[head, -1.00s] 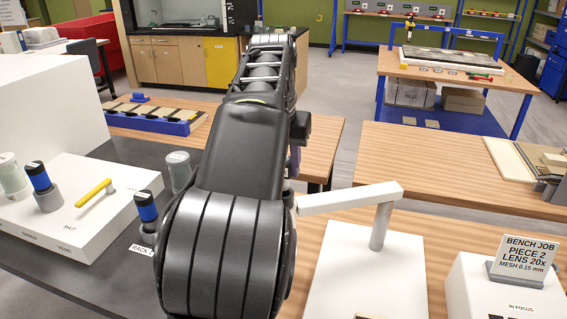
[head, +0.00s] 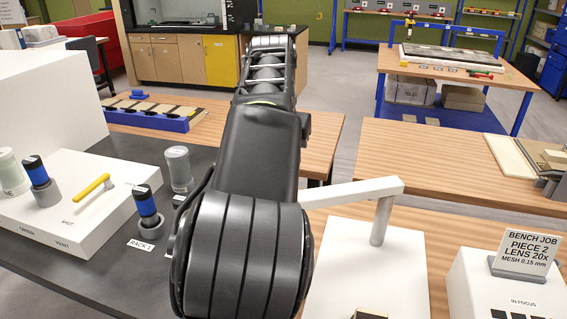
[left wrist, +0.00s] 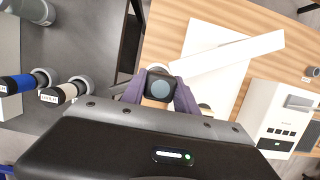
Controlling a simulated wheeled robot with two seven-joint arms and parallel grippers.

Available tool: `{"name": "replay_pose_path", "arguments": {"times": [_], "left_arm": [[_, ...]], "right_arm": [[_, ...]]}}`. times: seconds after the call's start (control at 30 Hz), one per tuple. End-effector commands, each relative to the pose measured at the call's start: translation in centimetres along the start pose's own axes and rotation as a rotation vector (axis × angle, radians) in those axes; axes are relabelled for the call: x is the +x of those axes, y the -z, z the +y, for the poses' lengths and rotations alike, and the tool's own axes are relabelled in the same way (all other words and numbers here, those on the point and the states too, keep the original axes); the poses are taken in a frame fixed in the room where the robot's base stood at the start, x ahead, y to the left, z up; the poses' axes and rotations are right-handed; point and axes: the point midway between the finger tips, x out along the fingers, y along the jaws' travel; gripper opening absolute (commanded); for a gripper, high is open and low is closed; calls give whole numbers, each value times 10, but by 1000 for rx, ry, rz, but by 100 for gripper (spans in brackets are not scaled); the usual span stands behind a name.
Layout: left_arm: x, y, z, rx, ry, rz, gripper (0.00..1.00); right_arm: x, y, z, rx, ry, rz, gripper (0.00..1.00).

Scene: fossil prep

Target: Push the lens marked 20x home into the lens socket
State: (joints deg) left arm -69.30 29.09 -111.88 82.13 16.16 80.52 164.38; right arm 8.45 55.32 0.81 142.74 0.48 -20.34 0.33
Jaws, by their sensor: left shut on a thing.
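In the left wrist view my left gripper (left wrist: 157,96), with purple fingers, is shut on a dark lens (left wrist: 160,87) with a round grey-blue face. No 20x mark can be read on it. The lens is at the near end of the white bar (left wrist: 225,55); a bit of grey ring (left wrist: 154,67) shows just behind it. I cannot tell whether the lens sits in the socket or above it. In the head view my black arm hides the gripper, the lens and that end of the white bar (head: 350,192). My right gripper is not in view.
A sign (head: 526,255) reads "BENCH JOB PIECE 2 LENS 20x MESH 0.15 mm". To the left stand a blue-banded lens in a grey holder (head: 147,210) by the "RACK 1" label, a grey-green cylinder (head: 179,170), and a white block (head: 75,220) with a yellow handle (head: 92,187).

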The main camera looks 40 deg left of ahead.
Motion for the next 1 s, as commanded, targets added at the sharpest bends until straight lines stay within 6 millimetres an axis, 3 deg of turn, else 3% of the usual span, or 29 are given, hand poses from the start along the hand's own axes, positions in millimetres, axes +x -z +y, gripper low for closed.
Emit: {"name": "replay_pose_path", "arguments": {"times": [0.43, 1.0], "left_arm": [[18, 5, 0, 0, 0, -1, 0], [20, 5, 0, 0, 0, -1, 0]], "right_arm": [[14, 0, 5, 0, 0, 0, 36], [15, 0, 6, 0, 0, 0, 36]]}}
